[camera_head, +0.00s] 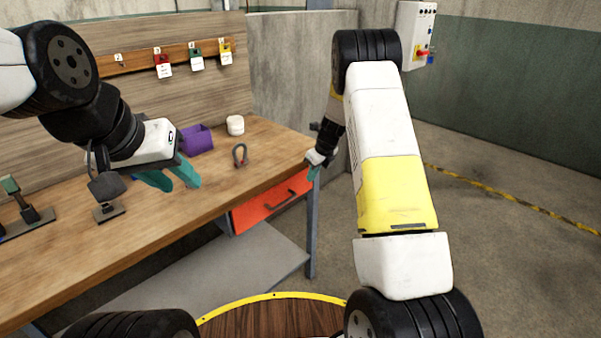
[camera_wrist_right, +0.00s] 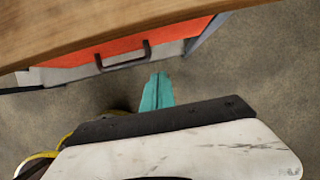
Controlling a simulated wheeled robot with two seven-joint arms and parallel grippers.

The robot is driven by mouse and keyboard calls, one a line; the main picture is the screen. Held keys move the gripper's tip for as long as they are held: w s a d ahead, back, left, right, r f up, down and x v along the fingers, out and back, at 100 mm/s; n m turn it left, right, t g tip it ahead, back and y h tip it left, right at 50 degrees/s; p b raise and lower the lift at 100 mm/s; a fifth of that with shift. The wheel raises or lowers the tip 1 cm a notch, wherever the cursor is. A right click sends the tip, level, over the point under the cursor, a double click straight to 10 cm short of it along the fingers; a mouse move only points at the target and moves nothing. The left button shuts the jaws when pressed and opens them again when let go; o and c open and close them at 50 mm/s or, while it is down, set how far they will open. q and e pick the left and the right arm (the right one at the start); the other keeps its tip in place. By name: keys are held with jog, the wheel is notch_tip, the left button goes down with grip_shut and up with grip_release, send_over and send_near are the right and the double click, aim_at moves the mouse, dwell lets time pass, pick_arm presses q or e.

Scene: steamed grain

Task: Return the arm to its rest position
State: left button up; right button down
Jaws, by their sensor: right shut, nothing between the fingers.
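My right arm (camera_head: 390,150) reaches forward, and its gripper (camera_head: 313,173) is beside the right end of the workbench. In the right wrist view, the teal fingers of that gripper (camera_wrist_right: 157,88) are together and hold nothing. They point toward the drawer handle (camera_wrist_right: 124,57) and are apart from it in the picture. My left gripper (camera_head: 182,186) is over the left part of the workbench (camera_head: 215,195), its two teal fingers spread with a gap. I see nothing between them.
The orange drawer (camera_head: 270,202) sits under the bench edge. A purple bin (camera_head: 197,141), a white round container (camera_head: 235,125) and a dark horseshoe-shaped item (camera_head: 240,155) stand on the bench. Padlocks with tags hang on the back rail (camera_head: 135,62). The floor (camera_head: 500,250) at right is clear.

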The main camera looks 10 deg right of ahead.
jog(key=s+a+r+n+t+y, duration=0.1)
jog(key=s+r+n, duration=0.65)
jog(key=r, duration=0.45)
jog(key=s+a+r+n, duration=0.1)
jog(key=s+r+n, duration=0.5)
jog(key=s+r, duration=0.45)
jog(key=s+r+n+t, duration=0.1)
jog(key=s+r+n, duration=0.2)
jog(key=s+n, duration=0.4)
jog(key=s+r+n+t+h, duration=0.1)
jog(key=s+r+n, duration=0.2)
jog(key=s+n, duration=0.5)
jog(key=s, duration=0.7)
jog(key=shift+s+d+r, duration=0.2)
jog(key=shift+s+d, duration=0.1)
jog(key=shift+s, duration=0.1)
jog(key=shift+n, duration=0.25)
